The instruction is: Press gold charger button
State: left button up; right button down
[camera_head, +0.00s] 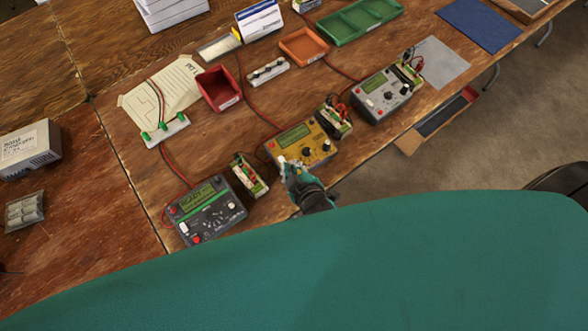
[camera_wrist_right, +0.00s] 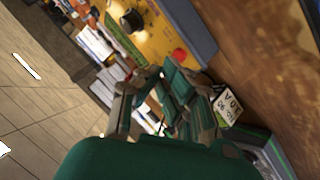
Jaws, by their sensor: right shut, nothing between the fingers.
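The gold charger (camera_head: 304,143) lies on the wooden bench in the head view, between a dark charger (camera_head: 205,210) and a grey charger (camera_head: 382,94). My right gripper (camera_head: 284,163) is shut and empty at the gold charger's near left corner, covering part of it. In the right wrist view the gold charger (camera_wrist_right: 158,35) shows a red button (camera_wrist_right: 180,55) and a black knob (camera_wrist_right: 131,19). My right gripper's fingers (camera_wrist_right: 165,86) appear below the button there, with the button uncovered. I cannot tell the exact gap. My left gripper is not in view.
Small battery packs with wires (camera_head: 250,176) (camera_head: 335,118) stand beside the gold charger. A red bin (camera_head: 218,88), an orange tray (camera_head: 304,46) and a green tray (camera_head: 358,20) lie farther back. The bench's near edge runs close in front of the chargers.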

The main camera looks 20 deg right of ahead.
jog(key=shift+f, duration=0.45)
dwell(0.8)
jog(key=shift+r, duration=0.1)
jog(key=shift+s+d+r+p, duration=0.1)
jog(key=shift+r+p, duration=0.6)
jog(key=shift+p, duration=0.15)
jog(key=r+p, duration=0.5)
jog(key=shift+s+d, duration=0.1)
jog(key=shift+s, duration=0.3)
dwell(0.6)
